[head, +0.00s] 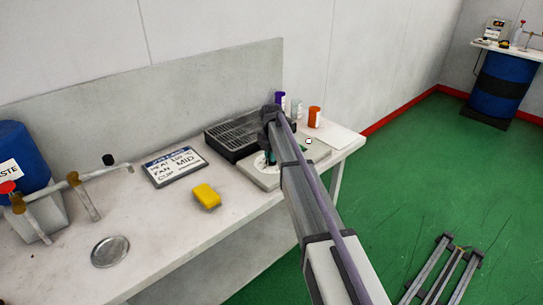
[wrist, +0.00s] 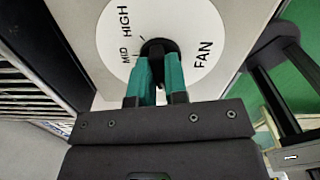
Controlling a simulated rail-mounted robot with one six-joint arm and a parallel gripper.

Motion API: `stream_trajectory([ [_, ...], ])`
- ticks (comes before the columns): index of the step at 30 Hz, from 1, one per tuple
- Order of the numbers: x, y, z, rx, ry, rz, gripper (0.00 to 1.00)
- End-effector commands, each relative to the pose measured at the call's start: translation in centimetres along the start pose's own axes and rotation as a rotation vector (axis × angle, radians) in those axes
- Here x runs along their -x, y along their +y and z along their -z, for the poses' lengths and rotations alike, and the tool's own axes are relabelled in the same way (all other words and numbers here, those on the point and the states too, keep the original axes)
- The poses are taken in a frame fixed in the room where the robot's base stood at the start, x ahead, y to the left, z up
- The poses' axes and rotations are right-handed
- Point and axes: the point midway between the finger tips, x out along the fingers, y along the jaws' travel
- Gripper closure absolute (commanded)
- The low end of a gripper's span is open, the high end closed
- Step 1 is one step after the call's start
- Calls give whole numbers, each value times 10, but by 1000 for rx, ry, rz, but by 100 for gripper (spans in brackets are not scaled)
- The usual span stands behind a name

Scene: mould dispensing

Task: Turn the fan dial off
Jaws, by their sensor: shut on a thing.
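In the wrist view the fan dial (wrist: 160,43) is a black knob at the centre of a round white plate (wrist: 205,20) marked HIGH, MID and FAN. Any OFF mark is hidden or out of view. My gripper (wrist: 160,65) has its two teal fingers closed on the near side of the knob. I cannot tell clearly which mark the knob points to. In the head view the pale panel (head: 258,176) with the dial is mostly covered by my arm, and the knob itself is hidden.
A black grille box (head: 222,141) stands just behind the panel.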

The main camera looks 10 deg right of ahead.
Motion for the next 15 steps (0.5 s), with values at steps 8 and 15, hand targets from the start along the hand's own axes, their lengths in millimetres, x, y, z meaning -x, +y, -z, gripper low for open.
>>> stream_trajectory([
  [8, 0, -1, 0, 4, 1, 1, 100],
  [15, 0, 0, 0, 3, 0, 1, 71],
])
